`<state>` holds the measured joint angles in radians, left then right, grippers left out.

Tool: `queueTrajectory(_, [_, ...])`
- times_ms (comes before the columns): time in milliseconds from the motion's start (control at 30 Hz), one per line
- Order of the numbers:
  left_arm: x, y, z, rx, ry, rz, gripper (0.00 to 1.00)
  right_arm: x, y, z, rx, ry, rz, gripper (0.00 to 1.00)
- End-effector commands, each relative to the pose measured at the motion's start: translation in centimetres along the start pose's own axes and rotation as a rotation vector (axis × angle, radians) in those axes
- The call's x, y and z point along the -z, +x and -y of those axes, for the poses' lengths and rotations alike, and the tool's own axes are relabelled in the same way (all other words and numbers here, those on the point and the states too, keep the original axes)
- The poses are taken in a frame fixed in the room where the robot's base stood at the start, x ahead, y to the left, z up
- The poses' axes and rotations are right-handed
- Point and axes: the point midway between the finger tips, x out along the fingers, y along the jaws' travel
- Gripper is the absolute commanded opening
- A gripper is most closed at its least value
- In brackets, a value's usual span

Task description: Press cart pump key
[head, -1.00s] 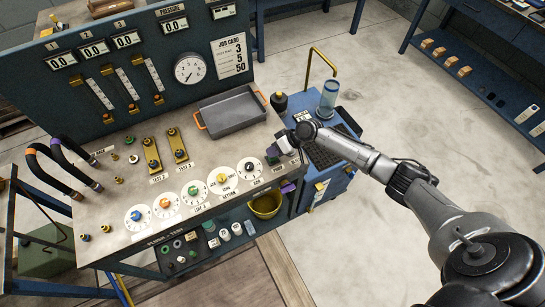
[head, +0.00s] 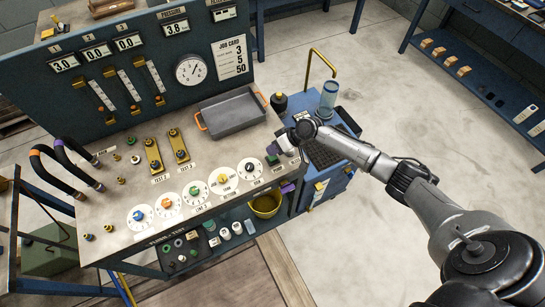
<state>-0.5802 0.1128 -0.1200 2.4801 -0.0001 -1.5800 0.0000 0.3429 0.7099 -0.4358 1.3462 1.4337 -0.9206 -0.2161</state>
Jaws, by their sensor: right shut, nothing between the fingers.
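The pump key seems to be the small dark green block (head: 272,160) at the bench's right end, just above a white label that is too small to read surely. My right gripper (head: 275,150) is shut and empty, right beside and over the key. I cannot tell whether it touches it. The pressure display (head: 177,28) reads about 3.8 and the leftmost display (head: 64,64) about 3.0. The round pressure gauge (head: 190,70) is on the same blue panel. My left gripper is not in view.
A grey tray (head: 236,127) with orange handles lies behind the key. Several round dials (head: 250,170) line the bench front. The floor (head: 420,120) further right is clear.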

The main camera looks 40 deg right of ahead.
Motion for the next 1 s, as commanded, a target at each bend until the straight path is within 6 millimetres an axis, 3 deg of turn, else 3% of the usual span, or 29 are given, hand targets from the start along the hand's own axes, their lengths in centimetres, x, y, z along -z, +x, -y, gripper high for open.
queueTrajectory(733, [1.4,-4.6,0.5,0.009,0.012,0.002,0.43,2.9,-4.0,2.9,-0.001,-0.001,-0.001,0.00])
queueTrajectory(1000, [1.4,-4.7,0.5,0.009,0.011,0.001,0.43,3.0,-4.2,3.0,-0.001,0.000,0.000,0.00])
